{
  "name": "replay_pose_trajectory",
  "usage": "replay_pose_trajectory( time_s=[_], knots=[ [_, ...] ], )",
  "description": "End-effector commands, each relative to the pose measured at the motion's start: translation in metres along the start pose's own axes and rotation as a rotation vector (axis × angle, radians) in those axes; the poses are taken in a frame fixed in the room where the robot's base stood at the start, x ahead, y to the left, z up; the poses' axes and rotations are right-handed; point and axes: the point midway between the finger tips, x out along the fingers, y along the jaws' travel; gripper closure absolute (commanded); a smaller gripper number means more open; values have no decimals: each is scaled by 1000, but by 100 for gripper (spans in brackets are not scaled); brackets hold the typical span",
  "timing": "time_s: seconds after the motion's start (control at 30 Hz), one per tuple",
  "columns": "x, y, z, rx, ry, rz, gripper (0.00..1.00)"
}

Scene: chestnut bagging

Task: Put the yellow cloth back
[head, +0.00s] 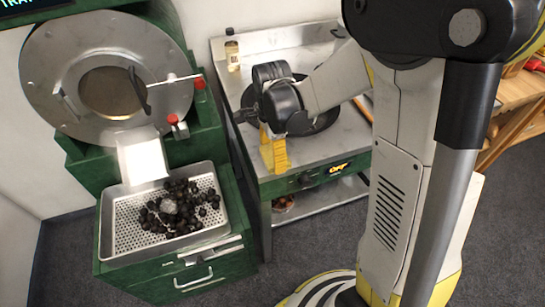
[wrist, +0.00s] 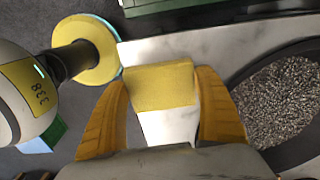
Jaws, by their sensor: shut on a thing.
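The yellow cloth (wrist: 160,85) is a flat, folded-looking piece between the two yellow fingers of my gripper (wrist: 166,92) in the wrist view. My gripper is shut on it. Pale metal of the steel worktable (wrist: 228,43) shows behind and below the cloth. In the head view my gripper (head: 272,150) points down at the worktable's (head: 345,147) front left part, left of the black pan. There the cloth is hard to tell from the yellow fingers. I cannot tell whether the cloth touches the tabletop.
The black pan (head: 326,119) sits right behind my gripper; grey grains (wrist: 285,100) fill it in the wrist view. A small jar (head: 232,55) stands at the back left. A green roaster with a perforated tray (head: 124,231) of dark chestnuts (head: 180,207) is to the left.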

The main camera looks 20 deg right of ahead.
Motion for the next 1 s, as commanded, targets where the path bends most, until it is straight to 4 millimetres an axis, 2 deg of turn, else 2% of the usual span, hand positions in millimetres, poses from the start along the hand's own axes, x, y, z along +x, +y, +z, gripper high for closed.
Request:
replay_pose_trajectory(
  time_s=[0.17,0.2,0.23,0.27,0.57,0.67,1.0],
  knots=[
    [-1,0,0,0,0,0,48],
    [-1,0,0,0,0,0,14],
    [-1,0,0,0,0,0,5],
    [-1,0,0,0,0,0,0],
    [-7,0,0,0,0,0,0],
    [-22,0,0,0,0,0,0],
    [-97,1,0,0,0,0,0]
  ],
)
